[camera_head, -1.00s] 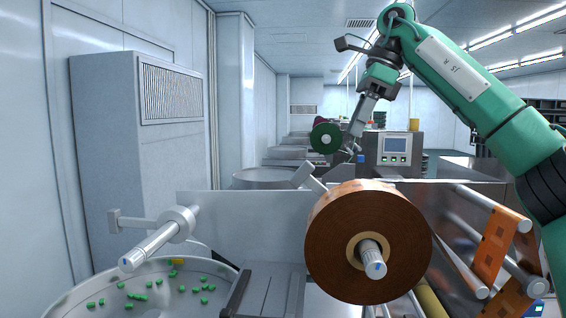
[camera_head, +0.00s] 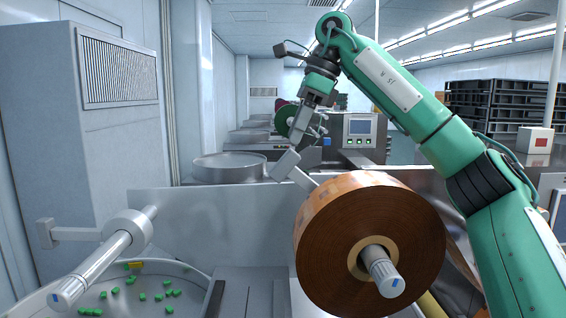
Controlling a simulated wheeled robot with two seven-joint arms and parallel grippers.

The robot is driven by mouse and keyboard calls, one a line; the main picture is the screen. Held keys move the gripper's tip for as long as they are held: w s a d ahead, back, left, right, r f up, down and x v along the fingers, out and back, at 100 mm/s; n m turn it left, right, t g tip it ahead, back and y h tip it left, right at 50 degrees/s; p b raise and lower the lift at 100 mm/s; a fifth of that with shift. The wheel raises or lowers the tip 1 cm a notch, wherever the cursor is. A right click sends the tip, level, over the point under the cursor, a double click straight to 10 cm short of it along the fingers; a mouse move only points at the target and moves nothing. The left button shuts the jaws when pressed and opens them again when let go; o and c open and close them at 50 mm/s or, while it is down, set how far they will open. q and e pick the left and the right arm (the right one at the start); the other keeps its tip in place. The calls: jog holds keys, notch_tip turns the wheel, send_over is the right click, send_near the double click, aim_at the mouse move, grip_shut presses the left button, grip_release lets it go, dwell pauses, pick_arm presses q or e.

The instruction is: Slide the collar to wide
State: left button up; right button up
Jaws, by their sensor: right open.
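No part is marked as the collar, and I cannot tell for sure which one it is. A pale ring (camera_head: 128,229) sits around the empty metal spindle (camera_head: 88,271) at the lower left. A tilted grey block (camera_head: 285,165) stands behind the brown film roll (camera_head: 360,235). My right gripper (camera_head: 304,136) hangs from the green arm above and behind the roll, beyond the block in the picture. It is open, small and partly lost against the machine behind. No grip on anything shows. My left gripper is out of view.
The large film roll on its blue-marked spindle (camera_head: 384,273) fills the front right. A round bowl (camera_head: 197,277) with green pieces lies at the lower left. A control panel (camera_head: 361,130) stands behind. A grey cabinet (camera_head: 45,120) stands at left.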

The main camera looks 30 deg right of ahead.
aim_at(287, 152)
jog(key=p+x, duration=0.1)
jog(key=x, duration=0.3)
jog(key=shift+s+f, duration=0.1)
jog(key=shift+f, duration=0.1)
jog(key=shift+p+x, duration=0.6)
jog(key=shift+x, duration=0.25)
jog(key=shift+a+f, duration=0.25)
jog(key=shift+f, duration=0.35)
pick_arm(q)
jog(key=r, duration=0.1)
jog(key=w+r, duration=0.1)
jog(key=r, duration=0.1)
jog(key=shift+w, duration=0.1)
pick_arm(e)
jog(key=shift+c, duration=0.2)
